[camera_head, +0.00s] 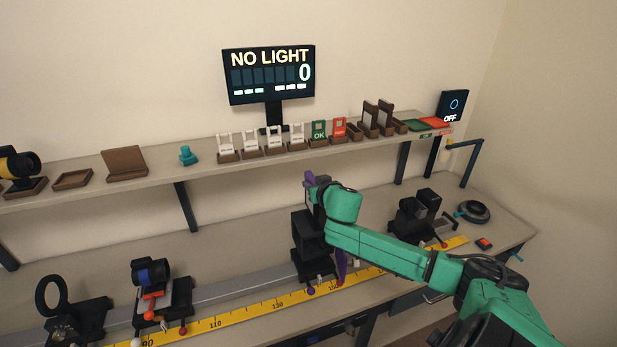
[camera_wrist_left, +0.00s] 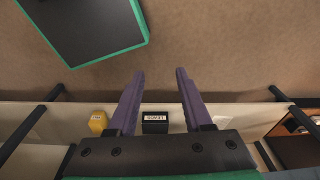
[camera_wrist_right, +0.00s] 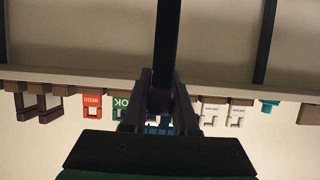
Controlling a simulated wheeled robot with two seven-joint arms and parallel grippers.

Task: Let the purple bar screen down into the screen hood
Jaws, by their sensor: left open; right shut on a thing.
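My right gripper (camera_head: 314,184) is above the black screen hood (camera_head: 309,232), which stands on the rail. In the right wrist view its fingers (camera_wrist_right: 161,75) are shut on a narrow dark bar (camera_wrist_right: 167,40), seemingly the bar screen, which runs away from the fingertips. In the head view my wrist hides most of the held thing. A purple strip (camera_head: 341,267) shows below my arm, just right of the hood; I cannot tell whether it is inside the hood. My left gripper (camera_wrist_left: 160,72) is open and empty, and is out of the head view.
A yellow scale (camera_head: 215,323) runs along the rail. A blue-ringed lens carriage (camera_head: 152,272) stands left of the hood, and another black carriage (camera_head: 422,215) right of it. The shelf (camera_head: 220,170) behind carries several small cards. A monitor (camera_head: 270,75) reads NO LIGHT.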

